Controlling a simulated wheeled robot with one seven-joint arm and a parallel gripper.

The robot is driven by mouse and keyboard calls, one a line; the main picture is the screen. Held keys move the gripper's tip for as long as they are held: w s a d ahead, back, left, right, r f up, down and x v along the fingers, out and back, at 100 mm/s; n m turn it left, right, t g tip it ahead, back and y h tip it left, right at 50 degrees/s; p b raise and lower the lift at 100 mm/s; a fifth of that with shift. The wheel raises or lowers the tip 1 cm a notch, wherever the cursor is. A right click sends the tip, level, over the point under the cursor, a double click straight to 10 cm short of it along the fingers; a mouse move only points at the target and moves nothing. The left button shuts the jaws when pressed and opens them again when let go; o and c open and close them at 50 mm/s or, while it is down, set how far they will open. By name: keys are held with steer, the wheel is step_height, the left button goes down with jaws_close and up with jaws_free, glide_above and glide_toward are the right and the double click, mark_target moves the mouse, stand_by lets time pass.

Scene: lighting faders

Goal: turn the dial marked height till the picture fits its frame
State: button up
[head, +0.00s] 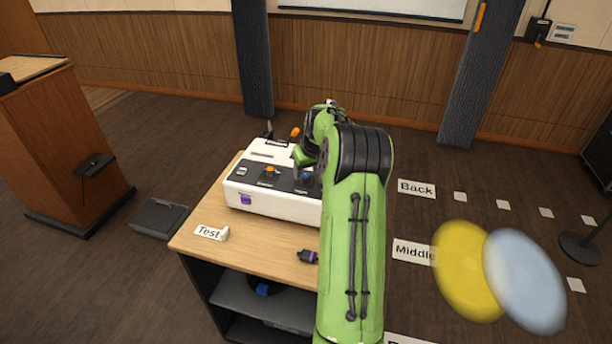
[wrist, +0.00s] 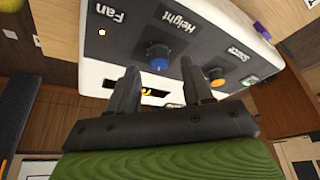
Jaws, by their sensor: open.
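The blue Height dial (wrist: 159,57) is on the dark panel of a white box, beside its printed Height label (wrist: 179,22) in the wrist view. In the head view the dial (head: 306,177) shows partly beside my arm. My gripper (wrist: 156,72) is open and empty, its two fingers apart with the dial showing between and just beyond the tips. I cannot tell whether either finger touches it. An orange dial (wrist: 216,76) sits close to the right finger. The white screen (head: 375,7) is cut off at the top of the head view, so the picture's fit is hidden.
The white box (head: 245,194) stands on a wooden table (head: 262,237) with a Test card (head: 211,233) and a small dark object (head: 307,256). A wooden lectern (head: 62,150) stands left. Yellow (head: 462,272) and pale blue (head: 527,285) ovals overlap at right.

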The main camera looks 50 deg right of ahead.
steer(key=shift+x, duration=1.2)
jaws_close()
steer(key=shift+r+n+y+p, duration=0.15)
steer(key=shift+n+y+p, duration=0.25)
steer(key=shift+n+p, duration=0.6)
steer(key=shift+d+n, duration=0.1)
steer(key=shift+n, duration=0.5)
jaws_free()
